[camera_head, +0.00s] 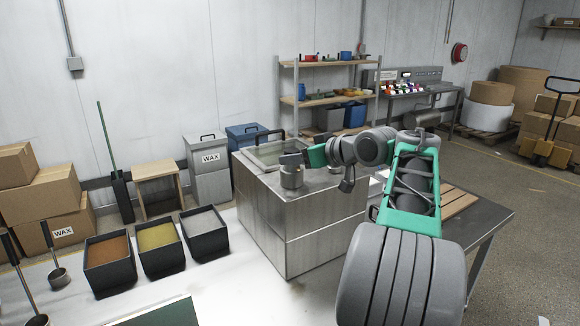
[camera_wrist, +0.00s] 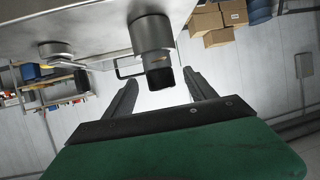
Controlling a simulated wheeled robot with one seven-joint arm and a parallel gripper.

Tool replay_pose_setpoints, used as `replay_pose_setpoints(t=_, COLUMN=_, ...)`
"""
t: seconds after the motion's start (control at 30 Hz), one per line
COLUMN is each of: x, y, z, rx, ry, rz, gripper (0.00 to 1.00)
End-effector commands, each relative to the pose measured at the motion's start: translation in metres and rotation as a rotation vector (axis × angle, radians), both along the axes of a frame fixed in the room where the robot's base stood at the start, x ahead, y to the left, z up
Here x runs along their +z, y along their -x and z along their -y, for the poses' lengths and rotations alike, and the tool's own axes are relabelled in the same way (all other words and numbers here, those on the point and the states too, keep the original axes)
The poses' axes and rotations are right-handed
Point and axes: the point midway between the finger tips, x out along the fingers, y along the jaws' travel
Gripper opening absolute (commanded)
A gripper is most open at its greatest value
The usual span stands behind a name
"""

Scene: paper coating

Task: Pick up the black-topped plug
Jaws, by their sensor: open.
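The black-topped plug (camera_head: 291,177) stands on the top of the metal box (camera_head: 300,237), near its front edge. It is a short grey metal cylinder with a dark top. In the wrist view the plug (camera_wrist: 151,34) hangs down in the picture from the box top, with its black end (camera_wrist: 160,78) in line with the gap between my fingers. My gripper (camera_wrist: 161,77) is open, one finger toward each side of that end. I cannot tell whether the fingers touch it. In the head view my gripper (camera_head: 302,156) is beside the plug's top and partly hidden.
A framed lid or window (camera_head: 268,153) is on the box top behind the plug. Another round metal fitting (camera_wrist: 55,49) stands on the box top. Bins of powder (camera_head: 160,250) stand left of the box. A shelf (camera_head: 328,97) and cartons (camera_wrist: 213,22) are farther off.

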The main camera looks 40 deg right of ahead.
Motion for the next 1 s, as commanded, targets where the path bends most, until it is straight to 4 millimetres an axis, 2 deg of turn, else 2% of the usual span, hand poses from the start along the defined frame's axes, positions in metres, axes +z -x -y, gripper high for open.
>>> replay_pose_setpoints(t=0.03, x=0.000, y=-0.011, z=-0.002, rx=0.005, ry=-0.002, rz=-0.001, gripper=0.65)
replay_pose_setpoints(t=0.17, x=-0.008, y=-0.028, z=-0.004, rx=0.003, ry=-0.001, rz=-0.001, gripper=0.65)
replay_pose_setpoints(t=0.4, x=-0.010, y=-0.030, z=-0.004, rx=0.001, ry=0.001, rz=-0.001, gripper=0.65)
replay_pose_setpoints(t=1.0, x=-0.010, y=-0.030, z=-0.004, rx=0.001, ry=0.001, rz=-0.001, gripper=0.16)
